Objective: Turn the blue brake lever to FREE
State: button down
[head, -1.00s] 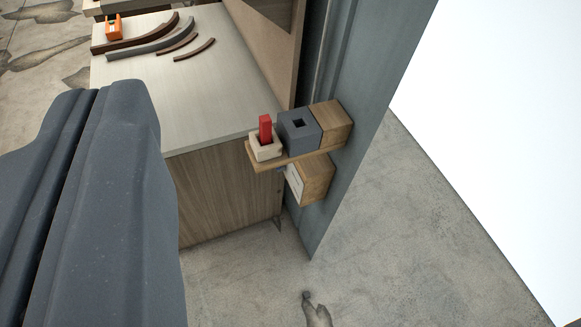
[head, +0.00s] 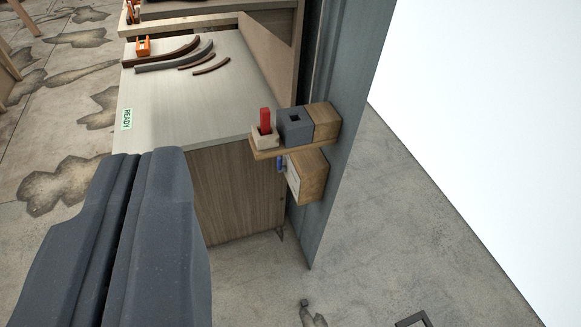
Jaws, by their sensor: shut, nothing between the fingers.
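The blue brake lever (head: 281,164) shows as a small blue piece below the wall shelf, at the left side of a wooden box with a pale front plate (head: 293,180). Part of the lever is hidden, and I cannot read the plate or tell which setting the lever points to. My gripper (head: 147,158) is large and dark grey at lower left, its two fingers together with nothing between them. It appears left of and below the lever in the picture, apart from it.
The shelf (head: 262,155) holds a red piece in a pale holder (head: 265,128), a grey block with a square hole (head: 296,127) and a wooden block (head: 322,120). The bench (head: 190,105) carries curved strips and a READY label (head: 127,118). Floor right of the post is mostly clear.

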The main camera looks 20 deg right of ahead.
aim_at(281, 168)
jog(key=u, duration=0.2)
jog(key=i, duration=0.9)
jog(key=z, duration=0.1)
